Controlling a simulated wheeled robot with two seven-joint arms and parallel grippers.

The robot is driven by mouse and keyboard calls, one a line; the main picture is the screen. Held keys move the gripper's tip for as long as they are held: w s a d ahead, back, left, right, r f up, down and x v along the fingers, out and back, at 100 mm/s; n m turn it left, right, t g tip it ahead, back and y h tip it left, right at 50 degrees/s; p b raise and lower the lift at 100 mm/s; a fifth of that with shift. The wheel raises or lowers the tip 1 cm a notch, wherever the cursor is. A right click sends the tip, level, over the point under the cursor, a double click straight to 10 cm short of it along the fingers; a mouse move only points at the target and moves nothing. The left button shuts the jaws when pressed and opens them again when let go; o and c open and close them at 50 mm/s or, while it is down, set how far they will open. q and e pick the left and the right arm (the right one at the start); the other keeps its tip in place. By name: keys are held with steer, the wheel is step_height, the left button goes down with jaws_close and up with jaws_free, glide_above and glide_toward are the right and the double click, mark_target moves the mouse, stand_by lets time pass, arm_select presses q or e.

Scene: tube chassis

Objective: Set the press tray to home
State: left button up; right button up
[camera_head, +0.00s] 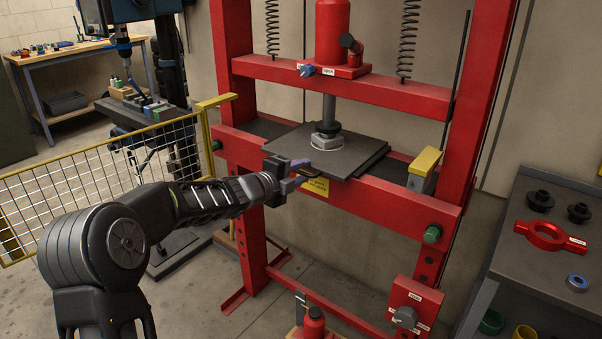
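The press tray (355,159) is a flat dark grey plate lying on the red press bed, under the ram. A small metal block with a pale ring (326,141) sits on it below the ram. My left gripper (301,173) is at the tray's front left edge, by a dark handle-like part. Its two fingers show apart, one above and one below that part. I cannot tell whether they press on it. My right gripper is not in view.
A red press frame (483,85) stands around the tray, with a yellow-topped block (424,168) on the bed's right. A yellow mesh guard (75,185) is at left. A grey bench (535,258) with a red ring tool (547,236) is at right. A red control box (414,303) sits low.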

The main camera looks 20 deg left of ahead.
arm_select(q)
steer(key=v, duration=0.7)
steer(key=shift+s, duration=0.35)
